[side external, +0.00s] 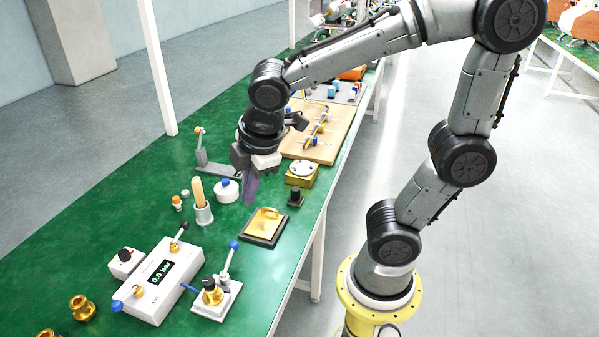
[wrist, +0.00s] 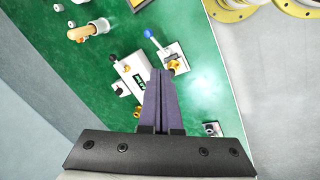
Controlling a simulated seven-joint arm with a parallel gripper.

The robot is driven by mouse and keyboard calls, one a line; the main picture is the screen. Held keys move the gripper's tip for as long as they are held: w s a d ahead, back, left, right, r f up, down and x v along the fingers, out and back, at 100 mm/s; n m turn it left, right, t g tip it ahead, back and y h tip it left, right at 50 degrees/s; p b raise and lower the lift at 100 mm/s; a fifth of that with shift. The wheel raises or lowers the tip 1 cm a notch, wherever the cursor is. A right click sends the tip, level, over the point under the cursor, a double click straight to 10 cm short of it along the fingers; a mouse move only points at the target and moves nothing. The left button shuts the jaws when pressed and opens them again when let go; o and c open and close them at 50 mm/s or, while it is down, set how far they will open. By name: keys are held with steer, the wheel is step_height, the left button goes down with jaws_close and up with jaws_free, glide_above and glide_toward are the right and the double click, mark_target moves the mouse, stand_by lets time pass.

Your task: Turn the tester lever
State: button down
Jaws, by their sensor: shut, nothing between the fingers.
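The pressure tester (side external: 160,280) is a white box with a dark display reading 0.0 bar, at the front left of the green bench. A lever with a black knob (side external: 184,226) rises at its far edge. Beside it, a white base plate (side external: 226,300) carries a brass fitting and an upright lever with a blue tip (side external: 234,245). My gripper (side external: 250,200) is shut and empty, above the bench beyond the tester and touching neither lever. In the wrist view the purple fingers (wrist: 160,74) are together and partly hide the tester (wrist: 129,72); the blue tip (wrist: 148,33) shows beyond them.
A black tray with a gold block (side external: 266,222), a cup with a wooden-handled tool (side external: 203,213) and a white round jar (side external: 227,190) stand near my gripper. A wooden board (side external: 320,135) lies farther back. Brass fittings (side external: 82,307) stand at the front left.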

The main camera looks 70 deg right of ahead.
steer(key=s+d+r+m+t+y, duration=0.1)
steer(key=s+d+r+m+t, duration=0.1)
steer(key=s+m, duration=0.7)
steer(key=shift+s+d+r+m, duration=0.15)
steer(key=shift+s+r+m, duration=0.2)
steer(key=shift+m, duration=0.65)
